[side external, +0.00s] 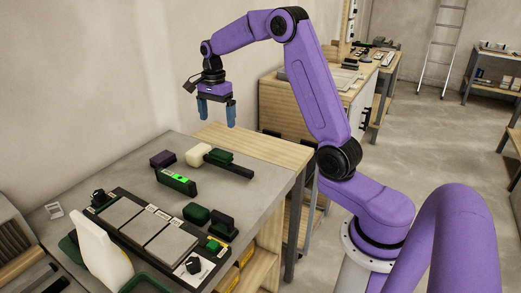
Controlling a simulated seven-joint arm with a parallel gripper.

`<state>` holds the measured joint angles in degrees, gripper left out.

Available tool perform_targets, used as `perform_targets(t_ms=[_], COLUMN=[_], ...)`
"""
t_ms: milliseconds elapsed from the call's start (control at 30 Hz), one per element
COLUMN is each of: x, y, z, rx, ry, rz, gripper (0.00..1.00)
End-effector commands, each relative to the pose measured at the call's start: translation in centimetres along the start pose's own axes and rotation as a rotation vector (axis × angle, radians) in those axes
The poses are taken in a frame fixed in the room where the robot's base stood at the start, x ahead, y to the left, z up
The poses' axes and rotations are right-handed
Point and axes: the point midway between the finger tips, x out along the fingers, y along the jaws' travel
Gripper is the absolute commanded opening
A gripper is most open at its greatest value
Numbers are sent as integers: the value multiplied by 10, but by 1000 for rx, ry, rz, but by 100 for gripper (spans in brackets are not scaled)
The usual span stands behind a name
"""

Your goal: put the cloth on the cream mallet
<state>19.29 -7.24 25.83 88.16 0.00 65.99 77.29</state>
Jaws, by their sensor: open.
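The cream block that looks like the head of the cream mallet (198,154) lies toward the back of the grey worktop. A dark handle (238,171) runs off to its right. A dark green piece (221,155) lies against or over the mallet, right of the cream head; I cannot tell whether it is the cloth. No other cloth is clearly recognisable. My gripper (216,112) is open and empty, its blue fingers pointing down, well above the mallet.
A dark purple block (162,158) and a green level (176,181) with a bright window lie left of the mallet. A black tray (128,239) holds grey tiles in front. Dark green blocks (196,214) stand beside it. A white upright object (103,257) rises at the front.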

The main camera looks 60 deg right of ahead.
Motion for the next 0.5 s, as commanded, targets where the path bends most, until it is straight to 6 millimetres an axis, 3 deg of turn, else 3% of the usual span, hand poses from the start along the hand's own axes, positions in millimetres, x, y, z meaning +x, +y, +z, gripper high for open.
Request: perform_targets(t_ms=[133, 267, 500], x=[-3, -8, -12], y=[7, 24, 78], z=[26, 67, 136], rx=[-133, -370, -857], ry=[0, 1, 2], rz=[-2, -5, -10], gripper=[100, 100, 100])
